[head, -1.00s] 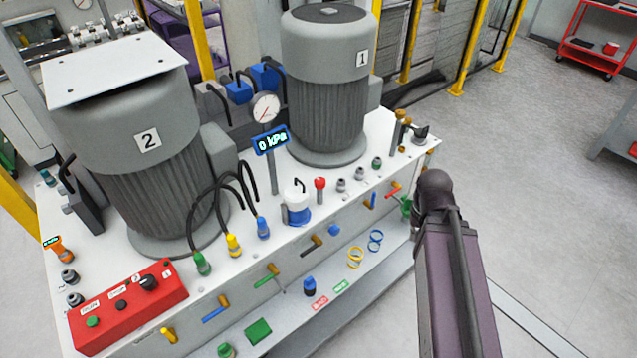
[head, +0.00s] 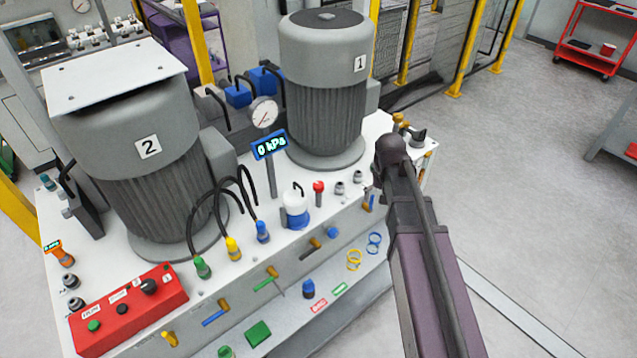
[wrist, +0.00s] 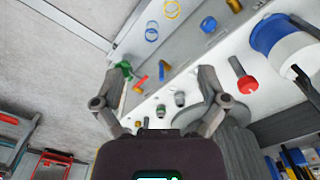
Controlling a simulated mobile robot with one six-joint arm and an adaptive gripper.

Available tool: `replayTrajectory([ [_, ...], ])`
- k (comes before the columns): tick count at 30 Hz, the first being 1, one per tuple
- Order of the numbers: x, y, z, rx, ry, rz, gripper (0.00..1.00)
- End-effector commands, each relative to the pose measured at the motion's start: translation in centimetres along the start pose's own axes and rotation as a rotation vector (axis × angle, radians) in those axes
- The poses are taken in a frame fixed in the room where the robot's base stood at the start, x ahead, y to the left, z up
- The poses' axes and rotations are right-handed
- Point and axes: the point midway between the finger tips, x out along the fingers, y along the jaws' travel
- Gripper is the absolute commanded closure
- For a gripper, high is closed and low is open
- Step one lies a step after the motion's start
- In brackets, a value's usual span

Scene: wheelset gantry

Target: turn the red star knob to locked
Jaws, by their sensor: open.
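A red knob (head: 319,187) stands on a short stem on the white bench top, right of a blue-and-white canister. In the wrist view the red knob (wrist: 247,85) lies right of my gripper (wrist: 163,72), outside the right finger and apart from it. Its star shape and its lock state are too small to tell. My gripper is open and empty, with its two fingers spread over the bench's right end. In the head view my arm hides the gripper.
The blue-and-white canister (head: 295,210) stands close to the red knob. Grey fittings (head: 341,188) are on its other side. Motor 1 (head: 326,90) and a gauge (head: 264,112) rise behind. A green knob (wrist: 123,69) is by the left finger. Open floor lies to the right.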

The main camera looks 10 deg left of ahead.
Motion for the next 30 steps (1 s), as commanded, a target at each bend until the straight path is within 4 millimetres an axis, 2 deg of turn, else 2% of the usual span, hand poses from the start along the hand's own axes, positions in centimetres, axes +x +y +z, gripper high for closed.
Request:
replayTrajectory([
  [1,-0.4,-1.9,-2.8,-0.007,0.0,0.0,0.07],
  [6,-1.1,-8.0,-8.1,-0.018,0.0,0.0,0.07],
  [12,-1.8,-14.9,-12.9,-0.028,0.0,-0.001,0.07],
  [15,-2.0,-17.4,-14.2,-0.031,0.0,-0.001,0.07],
  [18,-2.1,-19.0,-14.9,-0.033,0.0,-0.001,0.07],
  [21,-2.1,-19.6,-15.1,-0.033,0.0,-0.001,0.07],
  [30,-2.1,-19.6,-15.1,-0.032,0.0,-0.001,0.07],
])
